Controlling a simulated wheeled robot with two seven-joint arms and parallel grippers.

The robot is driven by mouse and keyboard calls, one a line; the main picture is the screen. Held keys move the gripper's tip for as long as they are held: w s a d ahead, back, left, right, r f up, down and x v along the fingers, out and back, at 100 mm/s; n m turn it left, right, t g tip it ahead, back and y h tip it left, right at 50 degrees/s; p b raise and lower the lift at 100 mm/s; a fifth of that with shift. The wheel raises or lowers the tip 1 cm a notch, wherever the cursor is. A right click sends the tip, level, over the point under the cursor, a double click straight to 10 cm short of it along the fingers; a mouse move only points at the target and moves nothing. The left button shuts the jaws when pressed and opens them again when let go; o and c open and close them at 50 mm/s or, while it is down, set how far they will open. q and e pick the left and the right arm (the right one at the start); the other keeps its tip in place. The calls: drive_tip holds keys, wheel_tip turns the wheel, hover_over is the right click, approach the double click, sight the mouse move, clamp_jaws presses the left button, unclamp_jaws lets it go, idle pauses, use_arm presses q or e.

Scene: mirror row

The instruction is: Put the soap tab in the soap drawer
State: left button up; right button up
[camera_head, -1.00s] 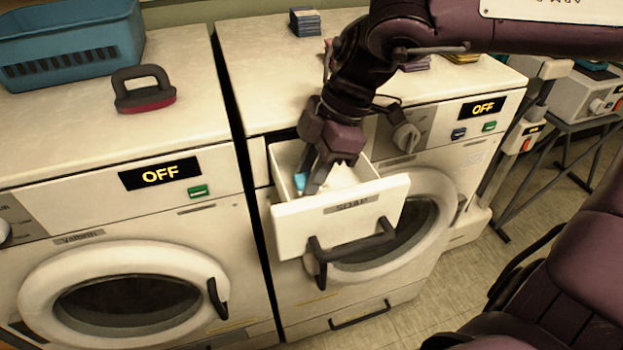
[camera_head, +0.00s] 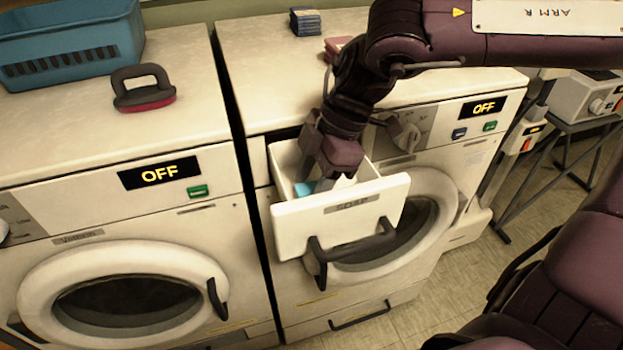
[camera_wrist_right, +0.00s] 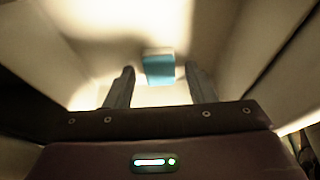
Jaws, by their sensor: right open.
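The soap drawer (camera_head: 335,225) of the right washer is pulled open, with a label and a dark handle on its front. My right gripper (camera_head: 322,184) points down inside it, between its walls. The soap tab is blue with a pale edge. It shows as a small light-blue patch (camera_head: 304,187) behind the drawer front, partly hidden by my gripper. In the right wrist view the tab (camera_wrist_right: 158,69) lies in the drawer, in line with the gap between the two spread fingers, with room on both sides. My left gripper is out of view.
The left washer (camera_head: 120,240) stands beside the right one (camera_head: 265,80), both showing OFF. A dark-handled red block (camera_head: 145,90) and a blue basket (camera_head: 70,45) stand on the left washer. A dark stack (camera_head: 305,22) is on the right washer's top.

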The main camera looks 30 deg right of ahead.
drive_tip(key=shift+r, duration=0.1)
drive_tip(key=shift+r, duration=0.25)
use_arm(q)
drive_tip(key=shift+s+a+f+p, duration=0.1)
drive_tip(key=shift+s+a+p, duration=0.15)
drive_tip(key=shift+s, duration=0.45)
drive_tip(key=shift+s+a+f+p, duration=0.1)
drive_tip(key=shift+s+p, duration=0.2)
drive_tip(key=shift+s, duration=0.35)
use_arm(e)
drive_tip(key=v, duration=1.1)
drive_tip(key=shift+d+r, duration=0.2)
drive_tip(key=shift+r, duration=0.05)
